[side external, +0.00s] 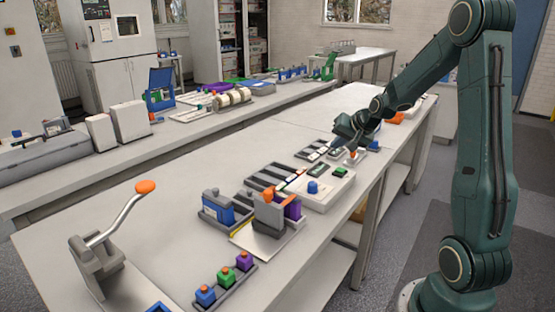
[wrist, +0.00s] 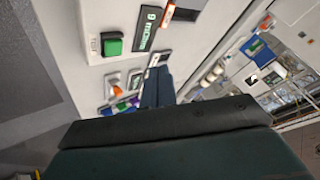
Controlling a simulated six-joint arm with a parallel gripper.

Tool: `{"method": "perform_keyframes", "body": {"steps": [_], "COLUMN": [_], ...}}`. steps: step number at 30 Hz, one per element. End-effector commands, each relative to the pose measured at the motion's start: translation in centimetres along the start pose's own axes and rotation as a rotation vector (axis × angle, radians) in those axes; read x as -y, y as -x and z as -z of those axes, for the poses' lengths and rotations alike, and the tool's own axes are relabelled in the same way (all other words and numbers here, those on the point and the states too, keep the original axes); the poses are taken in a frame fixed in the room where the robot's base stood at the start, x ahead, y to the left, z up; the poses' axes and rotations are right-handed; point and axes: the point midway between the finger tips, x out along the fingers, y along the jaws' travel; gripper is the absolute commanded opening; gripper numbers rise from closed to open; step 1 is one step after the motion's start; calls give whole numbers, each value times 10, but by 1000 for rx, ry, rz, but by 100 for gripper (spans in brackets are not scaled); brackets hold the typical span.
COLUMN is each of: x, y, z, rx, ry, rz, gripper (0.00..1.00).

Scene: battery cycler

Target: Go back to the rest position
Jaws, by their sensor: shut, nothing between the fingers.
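My gripper (side external: 350,150) hangs low over the far half of the long white table (side external: 130,215), at the end of my dark green arm. In the wrist view, my gripper (wrist: 157,88) shows as two dark fingers close together, with nothing seen between them. Below and beside it in the side view are dark slotted holders (side external: 312,150) and a pale tray with a blue knob (side external: 312,187). I cannot tell whether the fingertips touch anything.
A lever with an orange knob (side external: 145,187) stands at the near left. A rack of coloured blocks (side external: 243,262) sits at the front. The wrist view shows a green button (wrist: 113,46) near the fingers. The table's far end (side external: 350,98) looks mostly clear.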

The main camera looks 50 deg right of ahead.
Motion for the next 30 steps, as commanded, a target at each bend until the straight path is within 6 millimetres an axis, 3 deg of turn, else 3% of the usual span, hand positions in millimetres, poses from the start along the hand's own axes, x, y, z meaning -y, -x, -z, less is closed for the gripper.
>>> {"method": "perform_keyframes", "body": {"steps": [6,15,22,30], "x": [51,95,106,98], "y": [44,111,163,220], "z": [-38,-100,-148,-199], "rx": [65,152,210,268], "ry": [176,417,590,778], "rz": [13,29,46,73], "gripper": [0,0,0,0]}}
